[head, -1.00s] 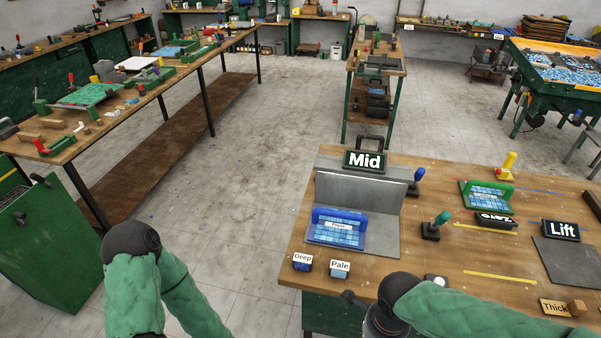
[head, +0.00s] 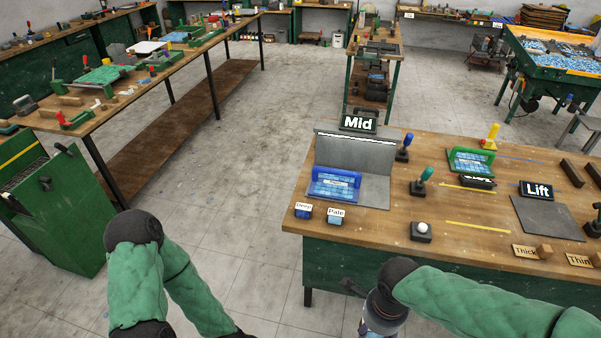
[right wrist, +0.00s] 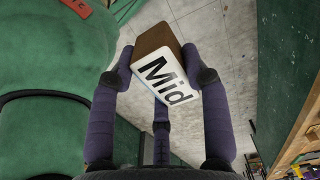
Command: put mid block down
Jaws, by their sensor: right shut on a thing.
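In the right wrist view the mid block (right wrist: 164,75) is a brown block with a white face lettered "Mid". My right gripper (right wrist: 164,78) is shut on it, with dark fingers on both sides and one below. The block is in the air with the floor behind it. In the head view my right arm bends down at the lower edge, in front of the workbench, and the block cannot be made out. My left arm shows at lower left, but its gripper is out of view.
The wooden workbench (head: 400,225) carries a grey angled stand under a "Mid" sign (head: 358,122). Near its front edge are Deep (head: 304,211), Pale (head: 335,216), Thick (head: 543,251) and Thin (head: 597,259) blocks. A "Lift" sign stands by a grey plate (head: 545,220). Bare wood lies between.

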